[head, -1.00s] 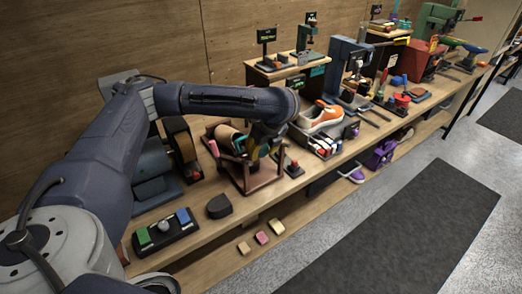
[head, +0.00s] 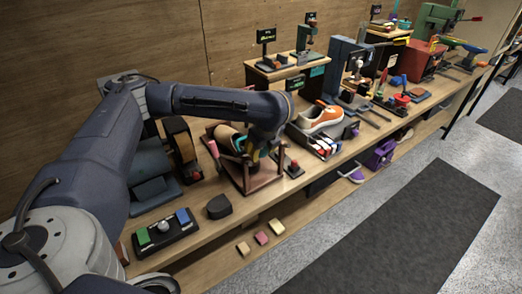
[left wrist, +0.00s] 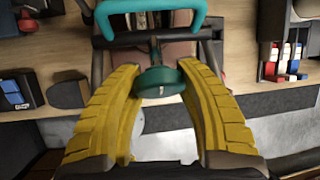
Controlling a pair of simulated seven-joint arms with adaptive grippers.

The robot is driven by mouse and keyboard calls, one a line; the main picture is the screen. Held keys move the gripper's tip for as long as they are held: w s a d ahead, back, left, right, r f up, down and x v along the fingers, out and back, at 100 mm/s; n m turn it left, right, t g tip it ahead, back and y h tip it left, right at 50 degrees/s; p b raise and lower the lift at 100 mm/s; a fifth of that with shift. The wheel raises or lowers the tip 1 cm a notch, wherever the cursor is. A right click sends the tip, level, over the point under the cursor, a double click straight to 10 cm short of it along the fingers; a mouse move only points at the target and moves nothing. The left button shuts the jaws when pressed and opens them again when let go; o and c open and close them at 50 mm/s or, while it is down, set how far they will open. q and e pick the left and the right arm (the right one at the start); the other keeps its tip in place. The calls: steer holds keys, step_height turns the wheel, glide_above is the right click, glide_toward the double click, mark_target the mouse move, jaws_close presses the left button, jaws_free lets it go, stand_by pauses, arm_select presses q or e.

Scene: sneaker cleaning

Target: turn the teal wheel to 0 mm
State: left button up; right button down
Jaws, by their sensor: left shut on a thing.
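The teal wheel (left wrist: 161,82) sits on a short stem in the left wrist view, with a small pale mark on its near face. My left gripper (left wrist: 158,72) has yellow fingers on both sides of the wheel and is shut on it. A teal bar handle (left wrist: 152,7) is just beyond. In the head view my left gripper (head: 258,146) is over the wooden frame stand (head: 272,180), and my wrist hides most of the wheel. I cannot read any millimetre scale. My right gripper is in neither view.
An orange and white sneaker (head: 322,117) stands right of the frame. A black pad with green and blue blocks (head: 166,234) and a dark rounded block (head: 219,206) lie to the left. Several small blocks (head: 262,238) lie on the lower shelf.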

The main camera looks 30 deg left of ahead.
arm_select(q)
steer(key=o, duration=1.4)
steer(key=shift+r, duration=0.1)
steer(key=shift+v, duration=5.95)
